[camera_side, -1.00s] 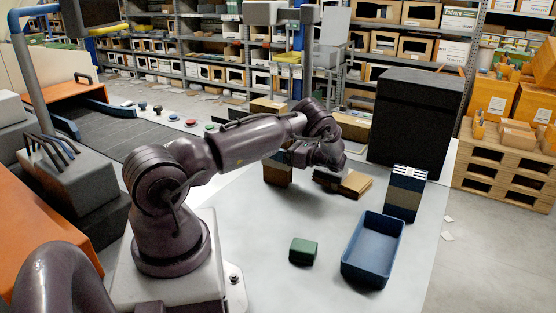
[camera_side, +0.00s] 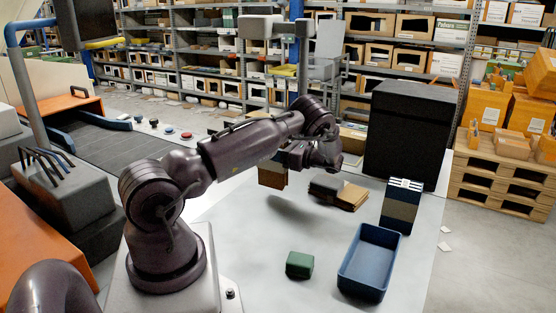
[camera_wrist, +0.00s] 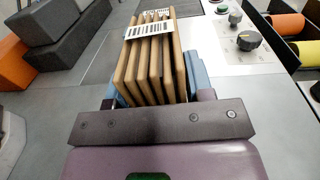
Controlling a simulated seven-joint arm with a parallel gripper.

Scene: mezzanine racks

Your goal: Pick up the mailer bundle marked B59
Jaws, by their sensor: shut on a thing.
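My gripper (camera_side: 284,160) is shut on a bundle of brown mailers (camera_side: 272,177) and holds it upright. In the side view a soft shadow lies on the table below it, so the bundle hangs clear of the surface. The wrist view shows the bundle (camera_wrist: 150,65) as several brown upright layers between the two blue fingers (camera_wrist: 155,90). A white band with a barcode crosses its top. The marking is too small to read, so I cannot tell whether it says B59.
On the pale table (camera_side: 255,255) are a flat brown stack (camera_side: 350,197), an upright dark-blue and tan bundle (camera_side: 401,206), an empty-looking blue bin (camera_side: 369,262) and a small green box (camera_side: 299,264). A large black box (camera_side: 408,135) stands behind. The table's middle is clear.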

